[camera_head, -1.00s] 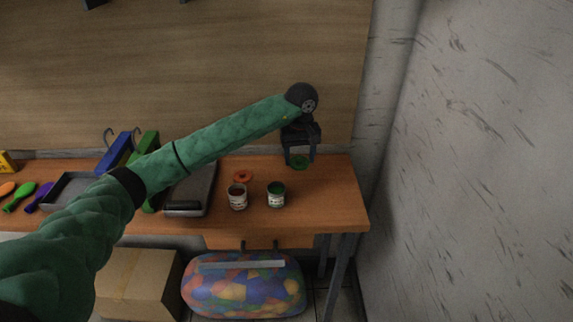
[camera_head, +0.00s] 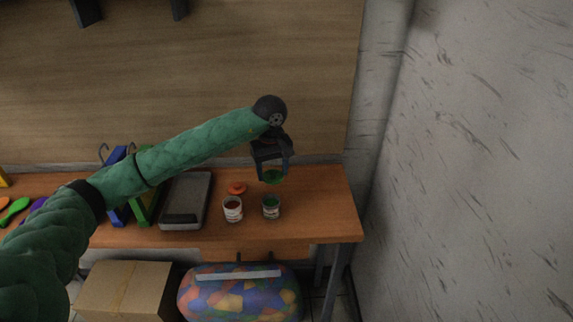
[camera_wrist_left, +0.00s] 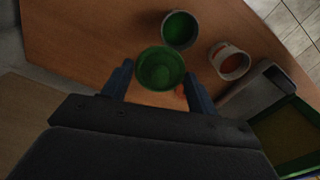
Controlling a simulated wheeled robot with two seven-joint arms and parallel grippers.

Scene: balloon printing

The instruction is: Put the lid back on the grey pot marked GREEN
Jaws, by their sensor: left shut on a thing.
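My left gripper (camera_head: 272,178) is shut on the green lid (camera_head: 272,177) and holds it above the table, behind the grey pot with green inside (camera_head: 271,207). In the left wrist view the lid (camera_wrist_left: 159,69) sits between the two fingertips, and the open green pot (camera_wrist_left: 180,29) is just beyond it. The pot stands upright on the table without a lid; its marking is too small to read. A similar pot with red-orange inside (camera_head: 233,209) stands open to its left. My right gripper is not in view.
An orange lid (camera_head: 237,188) lies on the wooden table (camera_head: 320,215) behind the red pot. A grey flat tray (camera_head: 186,200) lies to the left, with green and blue frames beyond. The table's right end is clear. A bag of coloured balloons (camera_head: 240,295) is below.

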